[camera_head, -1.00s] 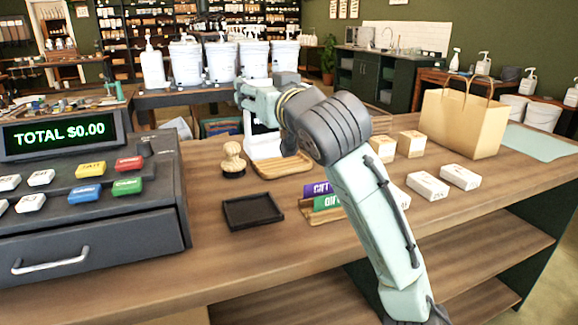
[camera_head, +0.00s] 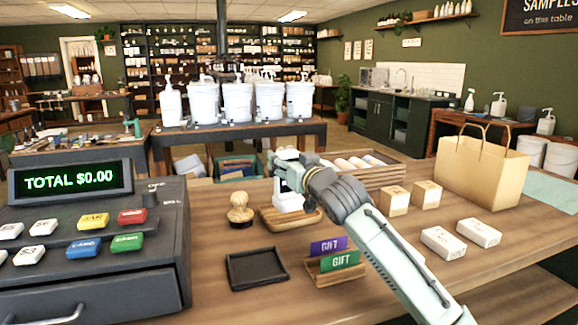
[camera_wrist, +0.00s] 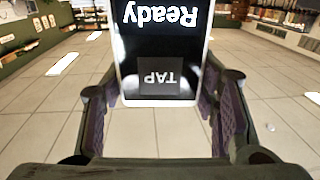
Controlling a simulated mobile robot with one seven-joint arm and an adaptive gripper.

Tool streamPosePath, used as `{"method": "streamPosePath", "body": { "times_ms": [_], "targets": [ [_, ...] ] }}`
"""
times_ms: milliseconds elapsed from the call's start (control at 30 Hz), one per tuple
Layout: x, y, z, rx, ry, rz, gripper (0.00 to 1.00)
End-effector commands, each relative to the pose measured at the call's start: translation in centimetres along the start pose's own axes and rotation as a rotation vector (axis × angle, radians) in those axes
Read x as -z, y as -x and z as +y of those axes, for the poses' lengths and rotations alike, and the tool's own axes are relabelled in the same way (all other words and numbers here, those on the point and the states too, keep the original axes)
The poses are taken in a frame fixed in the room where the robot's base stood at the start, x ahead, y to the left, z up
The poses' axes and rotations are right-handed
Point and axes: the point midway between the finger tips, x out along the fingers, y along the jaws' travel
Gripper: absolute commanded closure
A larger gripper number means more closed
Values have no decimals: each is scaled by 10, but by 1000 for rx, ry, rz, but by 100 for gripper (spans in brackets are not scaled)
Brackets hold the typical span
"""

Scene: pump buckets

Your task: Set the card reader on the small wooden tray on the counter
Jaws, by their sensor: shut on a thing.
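The card reader, white with a dark screen reading "Ready" and "TAP", shows upside down in the wrist view (camera_wrist: 160,52). It stands between the two fingers of my gripper (camera_wrist: 158,100), which is shut on it. In the head view my gripper (camera_head: 289,180) is over the counter, and the white card reader (camera_head: 288,202) shows below it. The small wooden tray (camera_head: 276,224) lies on the counter under the reader, partly hidden by it. I cannot tell whether the reader touches the tray.
A wooden stamp (camera_head: 240,209) stands left of the tray. A black tray (camera_head: 262,268) and a gift card holder (camera_head: 335,263) lie in front. A wooden crate (camera_head: 385,172) is behind. Small boxes (camera_head: 395,201) and a paper bag (camera_head: 483,172) stand right; the cash register (camera_head: 95,240) is left.

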Motion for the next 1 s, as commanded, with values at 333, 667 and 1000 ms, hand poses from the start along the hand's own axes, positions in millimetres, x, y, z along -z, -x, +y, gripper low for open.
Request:
{"method": "streamPosePath", "body": {
  "times_ms": [333, 667, 1000],
  "targets": [
    [-10, -26, 14, -1, 0, 0, 100],
    [-36, -25, 13, 1, 1, 4, 100],
    [-42, -26, 13, 1, 0, 1, 44]
  ]
}}
